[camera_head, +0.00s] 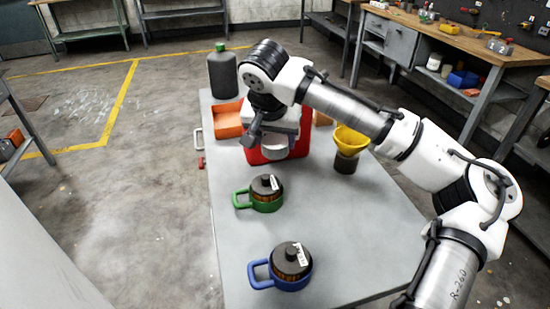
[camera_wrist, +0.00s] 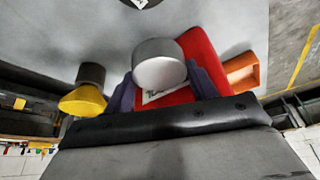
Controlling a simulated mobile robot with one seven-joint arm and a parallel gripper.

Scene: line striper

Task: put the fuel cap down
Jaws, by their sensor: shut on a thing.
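The fuel cap, seemingly the pale grey round piece (camera_wrist: 160,65), sits between the two purple-grey fingers of my gripper (camera_wrist: 165,88) in the wrist view. The gripper is shut on it. In the head view my gripper (camera_head: 279,146) is over the far part of the grey table (camera_head: 235,240), and the cap (camera_head: 278,153) shows below it. A red body (camera_head: 254,157) lies behind and below the cap; it also shows in the wrist view (camera_wrist: 200,50). I cannot tell whether the cap touches it. My arm hides part of the red body.
A green-handled pot (camera_head: 266,204) and a blue-handled pot (camera_head: 290,280) stand nearer on the table. An orange tray (camera_head: 229,124), a dark bottle (camera_head: 222,77) and a yellow funnel (camera_head: 351,138) on a dark cup (camera_head: 345,163) stand farther back. Bare table lies right of the pots.

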